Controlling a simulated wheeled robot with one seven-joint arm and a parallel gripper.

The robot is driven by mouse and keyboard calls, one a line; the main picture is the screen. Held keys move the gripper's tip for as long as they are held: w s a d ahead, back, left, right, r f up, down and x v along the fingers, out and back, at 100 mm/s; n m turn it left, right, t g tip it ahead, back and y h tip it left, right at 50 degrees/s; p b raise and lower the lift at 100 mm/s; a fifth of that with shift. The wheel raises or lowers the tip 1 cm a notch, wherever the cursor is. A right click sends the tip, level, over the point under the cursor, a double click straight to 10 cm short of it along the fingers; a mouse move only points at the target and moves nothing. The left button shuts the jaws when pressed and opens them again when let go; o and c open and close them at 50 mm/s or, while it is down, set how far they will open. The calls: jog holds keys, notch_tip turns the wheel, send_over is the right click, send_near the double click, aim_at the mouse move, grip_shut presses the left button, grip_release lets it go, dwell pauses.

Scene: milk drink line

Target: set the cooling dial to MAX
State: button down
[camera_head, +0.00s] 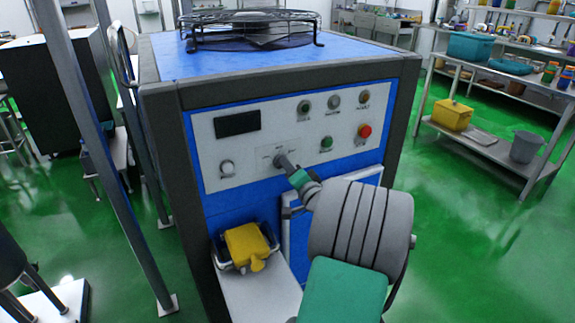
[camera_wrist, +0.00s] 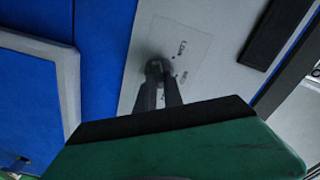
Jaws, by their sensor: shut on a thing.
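The cooling dial (camera_wrist: 158,68) is a small dark knob on a pale label plate (camera_wrist: 190,55) with printed marks around it. In the wrist view my gripper (camera_wrist: 160,85) has its two dark fingers closed around the dial. In the head view my gripper (camera_head: 284,164) reaches the white control panel (camera_head: 235,125) at its lower middle. The fingers hide most of the dial there, so I cannot tell which mark it points to. The panel is on the front of a blue and grey machine (camera_head: 270,65).
A dark display (camera_head: 237,123), a red button (camera_head: 365,131), a green button (camera_head: 326,143) and a white knob (camera_head: 227,168) sit near the dial. Metal posts (camera_head: 90,130) stand at left.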

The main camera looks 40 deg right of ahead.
dwell(0.3)
jog(key=c, duration=1.5)
grip_release()
jog(key=shift+o, duration=0.2)
jog(key=shift+s, duration=0.1)
jog(key=v, duration=0.7)
jog(key=shift+s+a, duration=0.2)
jog(key=shift+s, duration=0.1)
